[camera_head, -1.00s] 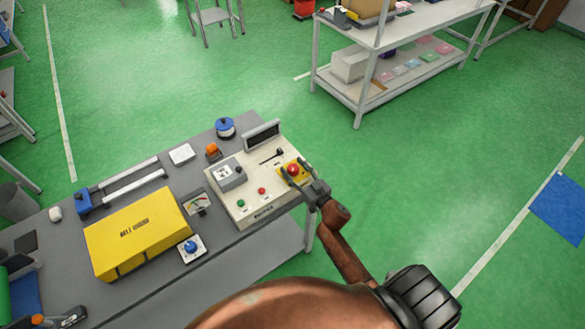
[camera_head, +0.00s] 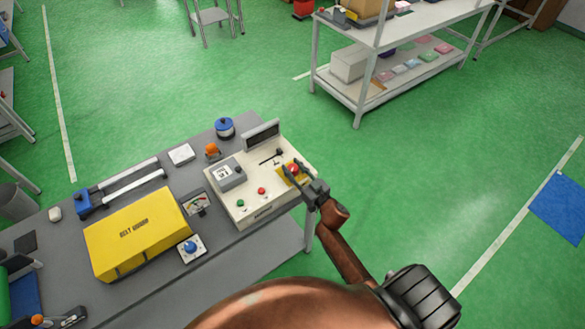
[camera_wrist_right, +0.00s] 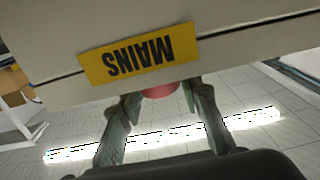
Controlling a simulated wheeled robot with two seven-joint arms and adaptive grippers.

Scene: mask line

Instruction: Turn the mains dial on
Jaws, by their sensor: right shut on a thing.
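The mains dial is a red knob (camera_head: 292,167) on a yellow plate (camera_head: 284,175) at the right end of the cream control box (camera_head: 243,203). My right gripper (camera_head: 296,172) is at the dial, its fingers shut on the knob from both sides and partly hiding it. In the right wrist view, the red knob (camera_wrist_right: 160,91) shows between the two fingers (camera_wrist_right: 164,93), mostly cut off by the edge of a pale surface. A yellow MAINS label (camera_wrist_right: 126,61) appears upside down above it. The dial's pointing direction cannot be read. My left gripper is not in view.
The box also carries a grey switch unit (camera_head: 230,177), a small lever (camera_head: 271,156), a green button (camera_head: 240,203), a red button (camera_head: 261,191) and a raised display (camera_head: 262,134). A yellow belt guard (camera_head: 138,233) lies left on the grey bench. Open green floor lies to the right.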

